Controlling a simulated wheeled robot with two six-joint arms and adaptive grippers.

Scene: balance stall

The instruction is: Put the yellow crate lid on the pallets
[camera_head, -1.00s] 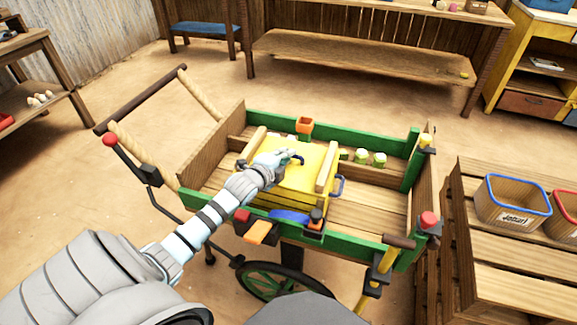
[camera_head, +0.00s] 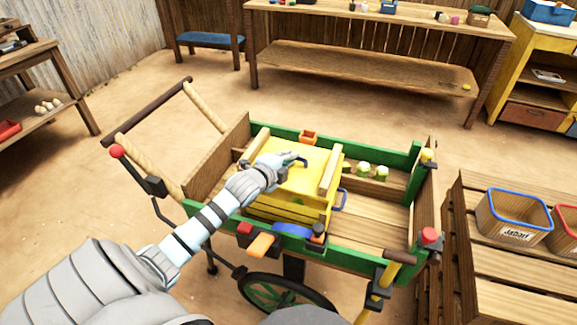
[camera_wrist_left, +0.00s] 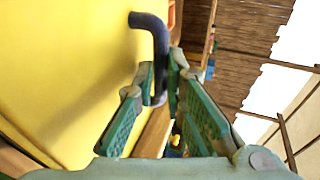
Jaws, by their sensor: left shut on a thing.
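The yellow crate lid (camera_head: 300,170), with two pale wooden battens, is over the yellow crate (camera_head: 290,209) in the green-sided cart. More of the crate's front shows beneath it, so the lid looks slightly raised. My left gripper (camera_head: 290,159) is shut on the lid's dark blue handle. In the left wrist view the handle (camera_wrist_left: 158,45) runs down between the fingers (camera_wrist_left: 160,95), beside the lid's yellow face (camera_wrist_left: 70,60). The pallets (camera_head: 510,286) are a slatted wooden stack at the right. My right gripper is not in view.

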